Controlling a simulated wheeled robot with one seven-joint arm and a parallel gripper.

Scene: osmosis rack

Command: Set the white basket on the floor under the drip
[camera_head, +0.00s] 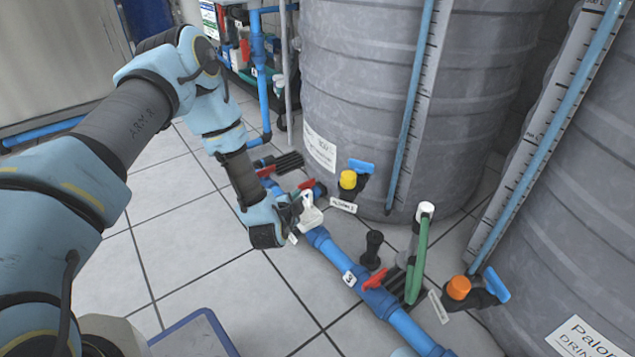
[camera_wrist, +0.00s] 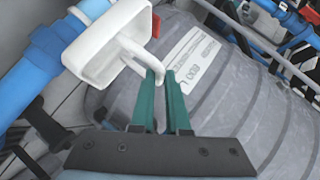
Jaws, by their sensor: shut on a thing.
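The white basket (camera_wrist: 103,42) is in the wrist view, a small white box shape with a curved handle. My gripper (camera_wrist: 163,80) has its two green fingers shut on the basket's handle, with the basket beyond the fingertips. In the head view the basket (camera_head: 309,215) shows small and partly hidden by my gripper (camera_head: 290,212). It is close to the blue pipe along the tank's foot. I cannot tell whether it touches the pipe. No drip can be made out.
A large grey tank (camera_head: 350,90) stands behind, another grey tank (camera_head: 570,230) at the right. The blue pipe (camera_head: 340,262) runs low across the floor with red-handled valves (camera_head: 376,279). Yellow (camera_head: 348,179) and orange (camera_head: 458,287) caps stand near the tanks. Tiled floor (camera_head: 225,250) is clear left of the pipe.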

